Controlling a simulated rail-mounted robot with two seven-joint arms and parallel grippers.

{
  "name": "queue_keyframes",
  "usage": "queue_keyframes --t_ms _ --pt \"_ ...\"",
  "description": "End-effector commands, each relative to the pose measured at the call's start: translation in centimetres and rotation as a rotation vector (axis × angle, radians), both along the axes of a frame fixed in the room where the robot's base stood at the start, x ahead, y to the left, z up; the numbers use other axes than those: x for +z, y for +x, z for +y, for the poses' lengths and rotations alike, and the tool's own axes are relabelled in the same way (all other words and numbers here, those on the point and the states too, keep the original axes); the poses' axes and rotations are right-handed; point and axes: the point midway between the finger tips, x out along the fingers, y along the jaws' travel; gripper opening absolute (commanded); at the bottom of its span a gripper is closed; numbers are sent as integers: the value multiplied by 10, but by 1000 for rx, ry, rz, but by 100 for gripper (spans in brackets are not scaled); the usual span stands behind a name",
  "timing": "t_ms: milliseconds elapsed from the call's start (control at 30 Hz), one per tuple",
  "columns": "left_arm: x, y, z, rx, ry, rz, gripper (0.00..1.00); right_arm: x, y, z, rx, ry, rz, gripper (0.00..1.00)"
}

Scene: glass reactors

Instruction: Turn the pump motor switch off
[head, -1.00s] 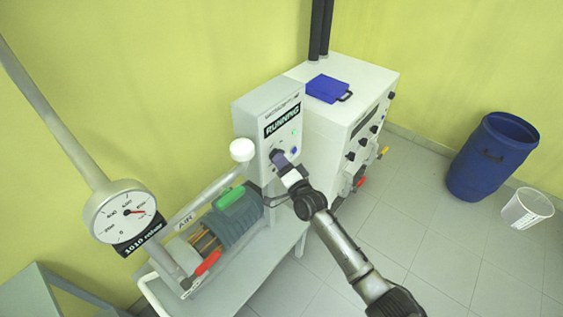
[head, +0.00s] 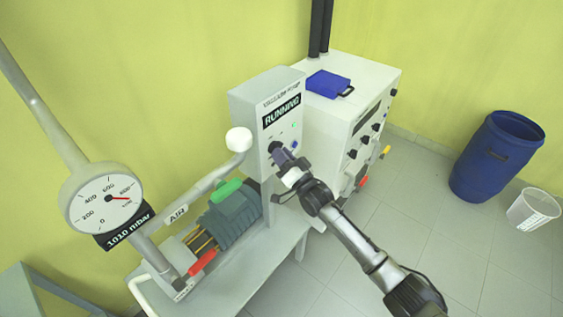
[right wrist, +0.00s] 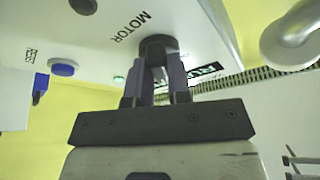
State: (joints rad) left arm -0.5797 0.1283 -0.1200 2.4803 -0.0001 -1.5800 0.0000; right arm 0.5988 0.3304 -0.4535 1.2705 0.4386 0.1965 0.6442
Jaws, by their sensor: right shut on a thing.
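The pump control box (head: 268,108) stands on the pump bench and its black display reads RUNNING (head: 282,110). A green light (head: 293,125) is lit on its front. The black motor switch (right wrist: 157,45), a rotary knob next to the word MOTOR, shows in the right wrist view. My right gripper (right wrist: 158,78) is shut on this knob, with one finger on each side. In the head view my right gripper (head: 283,157) covers most of the knob, so its pointer direction is hidden. My left gripper is not in view.
A pressure gauge (head: 103,198) reading 1010 mbar and a pipe marked AIR (head: 177,214) stand left of the box. The pump motor (head: 232,215) sits below. A white cabinet (head: 335,112) stands close on the right. The floor beyond is clear up to a blue barrel (head: 495,160).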

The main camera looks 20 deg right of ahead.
Motion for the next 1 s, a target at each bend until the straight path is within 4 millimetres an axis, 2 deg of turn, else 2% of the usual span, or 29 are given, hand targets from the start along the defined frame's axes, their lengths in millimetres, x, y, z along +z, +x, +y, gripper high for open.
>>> queue_keyframes --t_ms 33,100,500,1000 --pt "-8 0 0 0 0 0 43 -4 1 -1 -1 -42 -23 0" --pt "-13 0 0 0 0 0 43 -4 1 -2 -1 -98 -55 0" --pt "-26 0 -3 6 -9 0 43 -2 2 -3 0 -351 -204 0" --pt "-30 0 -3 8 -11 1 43 0 2 -3 0 -468 -275 0"
